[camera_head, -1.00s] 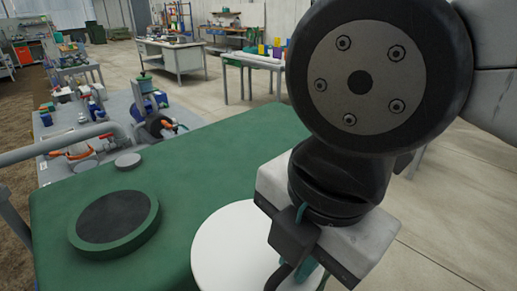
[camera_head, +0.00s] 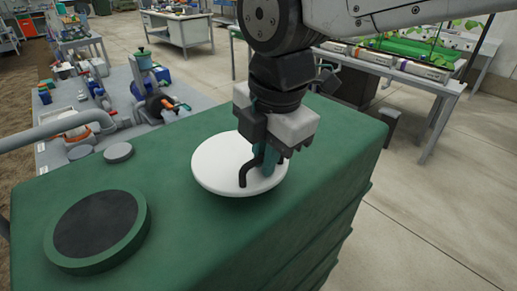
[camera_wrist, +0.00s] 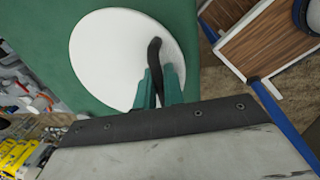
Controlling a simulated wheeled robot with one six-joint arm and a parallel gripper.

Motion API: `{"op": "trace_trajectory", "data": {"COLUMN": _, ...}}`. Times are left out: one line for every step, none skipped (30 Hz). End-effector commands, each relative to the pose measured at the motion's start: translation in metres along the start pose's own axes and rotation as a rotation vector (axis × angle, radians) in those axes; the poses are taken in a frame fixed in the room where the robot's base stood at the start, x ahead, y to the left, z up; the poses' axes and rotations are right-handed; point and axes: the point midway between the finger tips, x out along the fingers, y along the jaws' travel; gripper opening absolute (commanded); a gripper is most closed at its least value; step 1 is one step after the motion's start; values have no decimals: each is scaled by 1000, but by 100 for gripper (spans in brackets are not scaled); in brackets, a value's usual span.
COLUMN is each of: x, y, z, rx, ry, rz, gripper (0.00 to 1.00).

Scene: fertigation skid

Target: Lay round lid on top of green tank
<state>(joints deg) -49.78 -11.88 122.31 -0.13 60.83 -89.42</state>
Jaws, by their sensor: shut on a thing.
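The round lid (camera_head: 218,165) is a white disc with a black arched handle. In the head view it is over the right-middle part of the green tank's top; I cannot tell whether it touches the top. The green tank (camera_head: 180,240) has a flat top with a round dark opening (camera_head: 97,223) inside a raised green ring at the left. My gripper (camera_head: 268,165) is shut on the lid's handle from above, to the right of the opening. In the wrist view the teal fingers (camera_wrist: 160,88) close around the handle, and the lid (camera_wrist: 112,60) is below them.
Grey pipes and pumps (camera_head: 110,115) stand behind the tank at the left. A bench with plants (camera_head: 400,65) is at the back right. The tank top between lid and opening is clear.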

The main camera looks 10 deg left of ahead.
Motion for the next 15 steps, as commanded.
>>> {"op": "trace_trajectory", "data": {"x": 4, "y": 10, "z": 5, "rx": 3, "ry": 0, "rz": -2, "gripper": 0}}
{"op": "trace_trajectory", "data": {"x": 4, "y": 15, "z": 6, "rx": 2, "ry": 0, "rz": -1, "gripper": 0}}
{"op": "trace_trajectory", "data": {"x": 6, "y": 21, "z": 8, "rx": 1, "ry": 0, "rz": -2, "gripper": 0}}
{"op": "trace_trajectory", "data": {"x": 7, "y": 24, "z": 10, "rx": 1, "ry": 0, "rz": -2, "gripper": 0}}
{"op": "trace_trajectory", "data": {"x": 7, "y": 27, "z": 11, "rx": 1, "ry": 0, "rz": -1, "gripper": 0}}
{"op": "trace_trajectory", "data": {"x": 7, "y": 29, "z": 12, "rx": 0, "ry": 0, "rz": 0, "gripper": 0}}
{"op": "trace_trajectory", "data": {"x": 8, "y": 31, "z": 12, "rx": 0, "ry": 0, "rz": 0, "gripper": 0}}
{"op": "trace_trajectory", "data": {"x": 9, "y": 31, "z": 12, "rx": -1, "ry": 1, "rz": -1, "gripper": 0}}
{"op": "trace_trajectory", "data": {"x": 10, "y": 32, "z": 12, "rx": -1, "ry": 1, "rz": -1, "gripper": 0}}
{"op": "trace_trajectory", "data": {"x": 13, "y": 32, "z": 12, "rx": -2, "ry": 1, "rz": -1, "gripper": 0}}
{"op": "trace_trajectory", "data": {"x": 15, "y": 31, "z": 12, "rx": -2, "ry": 1, "rz": -1, "gripper": 0}}
{"op": "trace_trajectory", "data": {"x": 20, "y": 30, "z": 11, "rx": -3, "ry": 1, "rz": -2, "gripper": 0}}
{"op": "trace_trajectory", "data": {"x": 25, "y": 29, "z": 11, "rx": -3, "ry": 1, "rz": -3, "gripper": 0}}
{"op": "trace_trajectory", "data": {"x": 29, "y": 28, "z": 11, "rx": -3, "ry": 1, "rz": -3, "gripper": 0}}
{"op": "trace_trajectory", "data": {"x": 35, "y": 28, "z": 11, "rx": -3, "ry": 1, "rz": -2, "gripper": 0}}
